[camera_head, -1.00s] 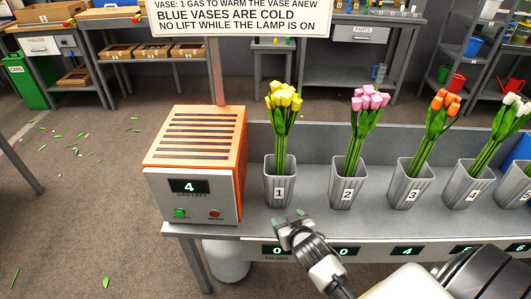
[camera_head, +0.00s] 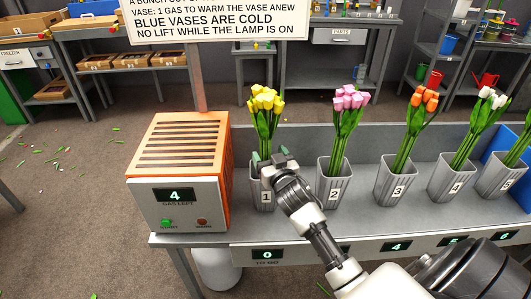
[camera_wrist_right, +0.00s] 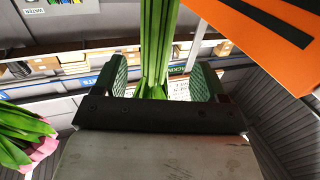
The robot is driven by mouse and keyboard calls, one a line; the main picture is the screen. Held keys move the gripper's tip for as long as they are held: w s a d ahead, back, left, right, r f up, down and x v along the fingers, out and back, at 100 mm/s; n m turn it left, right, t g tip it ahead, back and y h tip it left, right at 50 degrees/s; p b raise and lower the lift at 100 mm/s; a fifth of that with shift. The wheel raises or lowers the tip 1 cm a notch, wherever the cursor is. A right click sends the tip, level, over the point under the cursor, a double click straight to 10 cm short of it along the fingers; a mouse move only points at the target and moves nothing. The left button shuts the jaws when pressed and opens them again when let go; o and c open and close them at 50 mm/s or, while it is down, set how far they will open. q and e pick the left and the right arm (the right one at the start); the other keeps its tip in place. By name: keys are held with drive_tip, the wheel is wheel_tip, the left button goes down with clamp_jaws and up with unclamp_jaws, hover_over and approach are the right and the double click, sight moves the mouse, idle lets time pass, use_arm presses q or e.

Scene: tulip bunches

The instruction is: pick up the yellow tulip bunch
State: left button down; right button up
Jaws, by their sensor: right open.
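The yellow tulip bunch (camera_head: 266,102) stands upright in the grey ribbed vase marked 1 (camera_head: 256,192), its yellow heads above its green stems. My right gripper (camera_head: 269,158) is at the stems just above the vase and hides part of the vase's rim and front. In the right wrist view the green stems (camera_wrist_right: 158,45) run up between the two open fingers of the right gripper (camera_wrist_right: 162,82), with gaps on both sides. The fingers do not appear closed on the stems. My left gripper is not in view.
An orange and grey heater box (camera_head: 180,172) showing 4 stands just left of vase 1. Pink tulips (camera_head: 350,98) in vase 2 (camera_head: 334,184) stand to the right, then orange tulips (camera_head: 424,98) and white ones. A sign (camera_head: 215,20) stands behind the heater.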

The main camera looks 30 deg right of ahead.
sight(268, 150)
drive_tip(key=x, duration=0.4)
drive_tip(key=shift+w+d, duration=0.2)
drive_tip(key=shift+d, duration=0.1)
drive_tip(key=shift+r, duration=0.1)
drive_tip(key=c, duration=1.2)
